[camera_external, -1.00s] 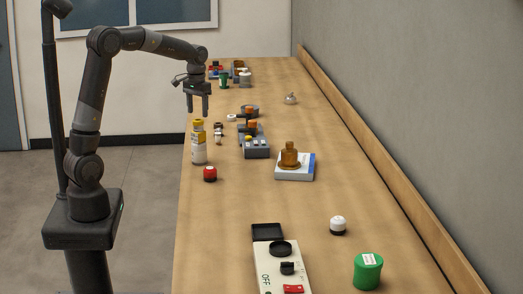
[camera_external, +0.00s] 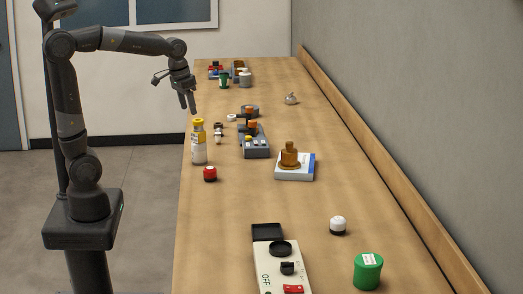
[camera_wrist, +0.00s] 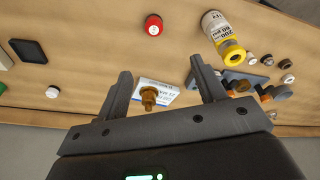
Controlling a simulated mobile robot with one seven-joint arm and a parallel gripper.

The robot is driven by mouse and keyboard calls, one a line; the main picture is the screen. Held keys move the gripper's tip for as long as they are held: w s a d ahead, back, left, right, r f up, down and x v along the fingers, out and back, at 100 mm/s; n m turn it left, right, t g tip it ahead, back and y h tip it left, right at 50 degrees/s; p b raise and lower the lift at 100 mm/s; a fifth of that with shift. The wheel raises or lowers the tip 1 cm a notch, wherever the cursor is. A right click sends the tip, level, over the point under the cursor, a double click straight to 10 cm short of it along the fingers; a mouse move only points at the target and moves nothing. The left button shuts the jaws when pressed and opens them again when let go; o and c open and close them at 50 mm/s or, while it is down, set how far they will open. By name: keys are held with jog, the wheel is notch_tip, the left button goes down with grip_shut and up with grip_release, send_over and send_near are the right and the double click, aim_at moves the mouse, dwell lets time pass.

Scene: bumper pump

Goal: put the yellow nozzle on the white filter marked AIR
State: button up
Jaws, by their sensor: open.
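A white canister (camera_external: 199,150) with a yellow nozzle-like top (camera_external: 198,124) stands upright near the table's left edge. In the wrist view the canister (camera_wrist: 214,24) shows its printed label and its yellow top (camera_wrist: 233,53). My gripper (camera_external: 188,104) is open and empty, tilted, above and beyond the canister. In the wrist view its fingers (camera_wrist: 160,66) are spread, with the canister off to the upper right. A white-topped piece with a black base (camera_external: 338,225) stands at the right front; the wrist view shows faint lettering on it (camera_wrist: 52,91). I cannot read AIR on any piece.
A red-topped piece (camera_external: 210,174) stands in front of the canister. Several small round pieces (camera_external: 218,136) and a grey block (camera_external: 256,150) are nearby. A green container (camera_external: 368,272) and a switch panel (camera_external: 268,258) stand at the front.

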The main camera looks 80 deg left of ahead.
jog(key=s+d+f+m+t, duration=0.3)
jog(key=s+d+m, duration=0.2)
jog(key=s+d, duration=0.7)
jog(key=shift+d+t+h, duration=0.3)
jog(key=shift+d+h, duration=0.1)
jog(key=shift+d, duration=1.6)
